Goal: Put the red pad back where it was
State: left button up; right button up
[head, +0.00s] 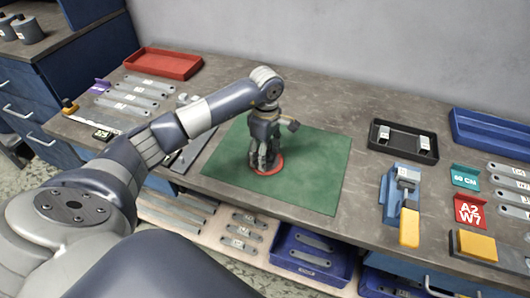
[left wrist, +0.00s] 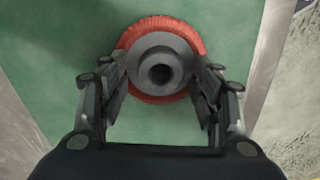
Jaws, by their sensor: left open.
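The red pad (head: 267,172) is a round red disc on the green mat (head: 315,180), near the mat's left-middle part. In the left wrist view the pad (left wrist: 193,38) shows as a red ring with a grey round hub (left wrist: 160,57) with a dark centre hole. My left gripper (head: 264,162) points down over the pad. In the left wrist view its open fingers (left wrist: 160,80) stand on either side of the hub, over the pad's edges. I cannot tell whether they touch it. My right gripper is in neither view.
A black tray (head: 403,155) with small pieces and a blue clamp-like tool (head: 401,181) lie right of the mat. A red tray (head: 163,64) and flat grey brackets (head: 146,93) lie left. A red sign (head: 470,211) stands far right. The mat's right part is bare.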

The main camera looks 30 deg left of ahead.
pick_arm(q)
jog(key=shift+r, duration=0.1)
notch_tip(320, 180, up, 12)
jog(key=b, duration=0.2)
dwell(0.3)
dwell(0.5)
